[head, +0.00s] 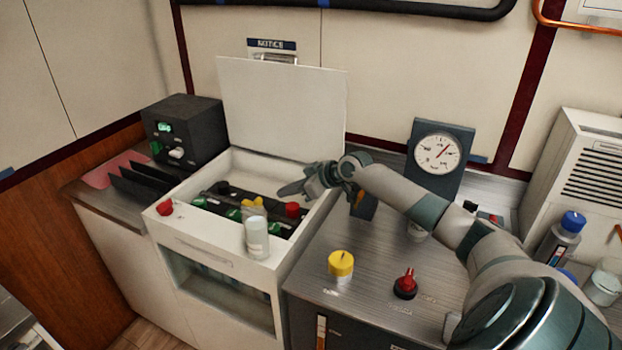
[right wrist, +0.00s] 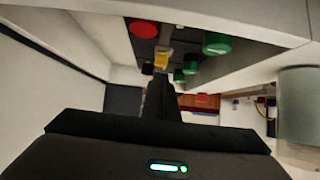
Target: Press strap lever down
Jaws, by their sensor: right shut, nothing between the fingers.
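A white cabinet (head: 187,197) stands with its lid (head: 283,105) raised. Inside is a dark panel (head: 205,207) with green parts, a yellow part (head: 252,203) and a red knob (head: 292,209). I cannot tell which part is the strap lever. My right gripper (head: 283,190) is shut and empty, above the right side of the opening, behind the red knob. In the right wrist view the shut fingers (right wrist: 160,92) point toward the panel, with the yellow part (right wrist: 162,60), red knob (right wrist: 143,28) and green parts (right wrist: 216,42) beyond. Contact cannot be made out. My left gripper is not in view.
A pale cylinder (head: 257,238) stands at the cabinet's front edge. A black box (head: 184,130) with a green display is at left. A gauge (head: 436,152), yellow knob (head: 341,263) and red knob (head: 406,281) are on the metal counter (head: 375,250) at right.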

